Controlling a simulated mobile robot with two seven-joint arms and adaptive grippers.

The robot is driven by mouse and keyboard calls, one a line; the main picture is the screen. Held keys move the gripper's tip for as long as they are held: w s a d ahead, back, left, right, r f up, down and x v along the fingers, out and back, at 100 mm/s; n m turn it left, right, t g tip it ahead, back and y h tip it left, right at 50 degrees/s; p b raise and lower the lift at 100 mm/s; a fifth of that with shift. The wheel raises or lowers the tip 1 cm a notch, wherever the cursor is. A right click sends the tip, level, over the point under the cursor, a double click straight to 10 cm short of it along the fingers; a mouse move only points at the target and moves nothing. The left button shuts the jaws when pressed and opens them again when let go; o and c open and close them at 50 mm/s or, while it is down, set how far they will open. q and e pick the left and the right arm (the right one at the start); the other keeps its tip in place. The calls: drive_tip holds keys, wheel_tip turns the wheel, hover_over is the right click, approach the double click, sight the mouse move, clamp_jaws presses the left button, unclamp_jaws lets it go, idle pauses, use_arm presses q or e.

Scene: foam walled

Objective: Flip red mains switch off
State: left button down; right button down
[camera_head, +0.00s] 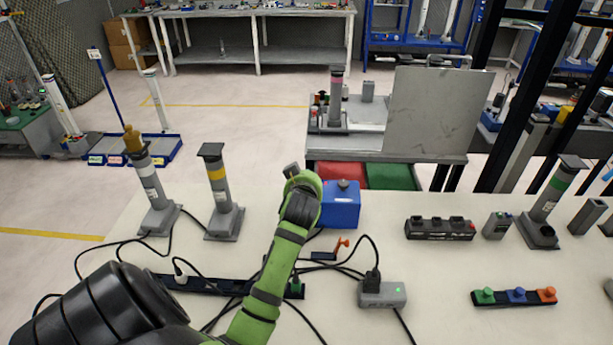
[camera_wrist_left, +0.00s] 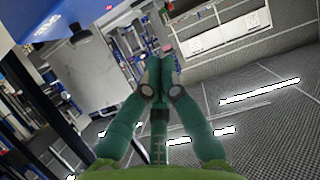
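A small orange-red lever (camera_head: 343,243) stands up at the right end of a dark blue block (camera_head: 323,255) on the white table. A black power strip (camera_head: 438,229) to the right has a small red part at its right end. I cannot tell for sure which is the mains switch. My green left arm reaches up the middle of the table, with its end (camera_head: 292,170) left of and beyond the lever, apart from it. In the left wrist view my left gripper (camera_wrist_left: 160,62) has its green fingers together with nothing visible between them. My right gripper is out of view.
A blue box (camera_head: 341,205) stands just behind the lever. A long power strip (camera_head: 185,284) is partly behind my arm. Grey posts (camera_head: 219,192) stand at left. A three-button strip (camera_head: 515,297) lies right.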

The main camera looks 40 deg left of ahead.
use_arm(q)
drive_tip(key=x, duration=0.4)
drive_tip(key=shift+w+a+p, duration=0.25)
drive_tip(key=shift+p, duration=0.05)
wheel_tip(320, 180, down, 3)
drive_tip(key=shift+f+p, duration=0.2)
drive_tip(key=shift+p, duration=0.15)
drive_tip(key=shift+d+f, duration=0.1)
drive_tip(key=shift+f, duration=0.45)
